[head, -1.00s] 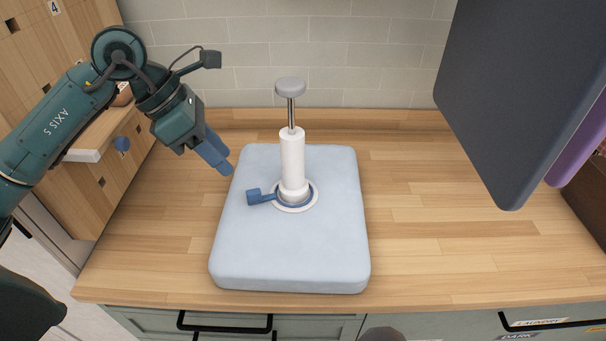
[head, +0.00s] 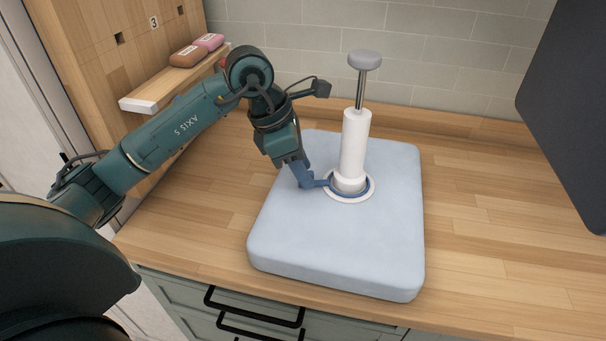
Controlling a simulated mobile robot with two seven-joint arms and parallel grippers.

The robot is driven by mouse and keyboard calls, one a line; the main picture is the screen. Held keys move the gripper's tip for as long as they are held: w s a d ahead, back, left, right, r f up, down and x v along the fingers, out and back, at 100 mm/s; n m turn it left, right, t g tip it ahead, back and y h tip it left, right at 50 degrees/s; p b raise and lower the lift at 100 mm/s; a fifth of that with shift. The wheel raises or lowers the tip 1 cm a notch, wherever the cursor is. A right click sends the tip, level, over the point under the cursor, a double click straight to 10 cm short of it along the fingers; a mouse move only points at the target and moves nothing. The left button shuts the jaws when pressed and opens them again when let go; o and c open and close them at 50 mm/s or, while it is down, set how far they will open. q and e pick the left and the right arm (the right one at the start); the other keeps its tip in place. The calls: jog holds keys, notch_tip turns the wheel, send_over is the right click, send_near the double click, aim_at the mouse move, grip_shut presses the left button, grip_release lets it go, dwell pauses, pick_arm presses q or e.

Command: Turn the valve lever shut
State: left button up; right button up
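The blue valve lever (head: 322,183) sticks out to the left from the base of a white pump cylinder (head: 353,142). The cylinder stands upright in a white ring on a pale blue, cushion-like block (head: 340,245). My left gripper (head: 303,176) is at the lever's outer end, with its blue fingers pointing down. The fingers cover most of the lever's end tab, and their blue blends with it. I cannot tell whether they are closed on it or only touching. My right gripper is out of view.
A grey knob (head: 364,60) on a metal rod tops the cylinder. A wooden shelf (head: 160,92) with brown and pink items is at the back left. A dark panel (head: 575,110) hangs at the right. The wooden counter (head: 480,220) right of the block is clear.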

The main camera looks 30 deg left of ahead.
pick_arm(q)
jog(key=shift+d+f, duration=0.1)
jog(key=shift+f, duration=0.15)
grip_shut()
dwell(0.5)
